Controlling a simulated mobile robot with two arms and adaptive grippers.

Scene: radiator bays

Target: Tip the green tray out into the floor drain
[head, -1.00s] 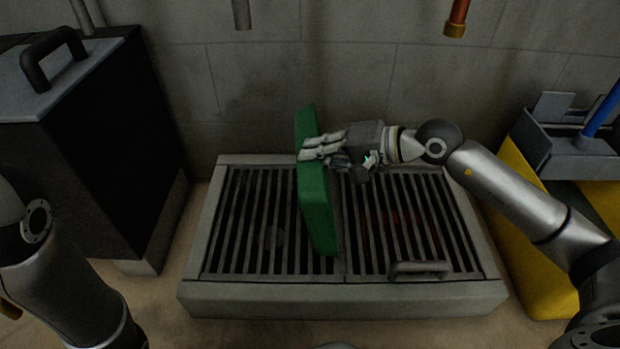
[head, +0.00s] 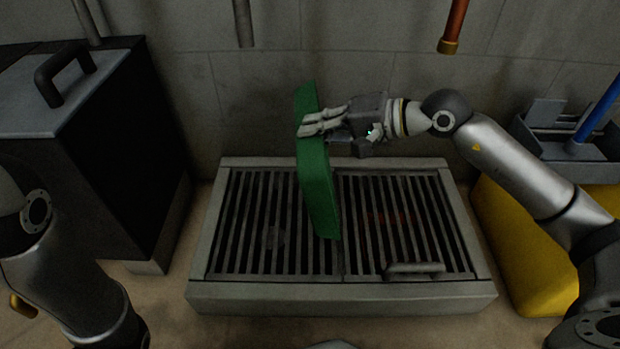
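The green tray (head: 318,180) is tipped up on edge above the floor drain, with its narrow side towards me. My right gripper (head: 318,125) is shut on the tray's upper part, coming from the right. The tray's inner face and anything in it are hidden. The floor drain (head: 215,296) is a raised concrete frame with two dark slatted grates, the right one with a handle. A faint pale patch shows under the left grate and a reddish one under the right. My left arm is at the left edge; its gripper is out of view.
A dark cabinet (head: 105,165) with a black top handle stands left of the drain. A yellow bucket (head: 530,245) with a grey wringer and a blue handle stands at the right. Two pipes (head: 243,22) and (head: 453,25) hang by the back wall.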

